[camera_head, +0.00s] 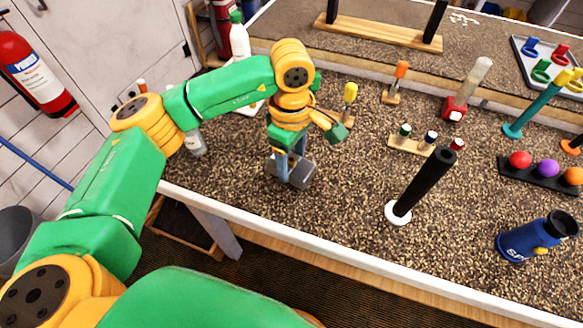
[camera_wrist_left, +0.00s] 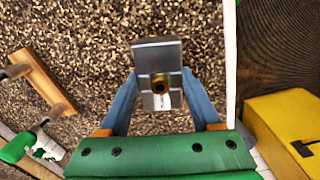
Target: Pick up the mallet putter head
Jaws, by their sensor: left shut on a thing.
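The mallet putter head (camera_head: 298,173) is a grey metal block on the speckled bench top near its front left edge. It also shows in the left wrist view (camera_wrist_left: 158,54), with a round brass-rimmed hole in its narrower part. My left gripper (camera_head: 289,162) points down and is shut on the putter head. In the left wrist view its blue fingers (camera_wrist_left: 160,92) press on both sides of the narrower part. I cannot tell whether the head touches the bench or is slightly above it. My right gripper is not in view.
A black grip (camera_head: 428,182) stands upright on a white base to the right. A blue bottle (camera_head: 530,238), a black rack of coloured balls (camera_head: 543,174) and a wooden block with small bottles (camera_head: 412,145) are further right. The bench's white front edge (camera_head: 330,248) is close; bare bench lies between.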

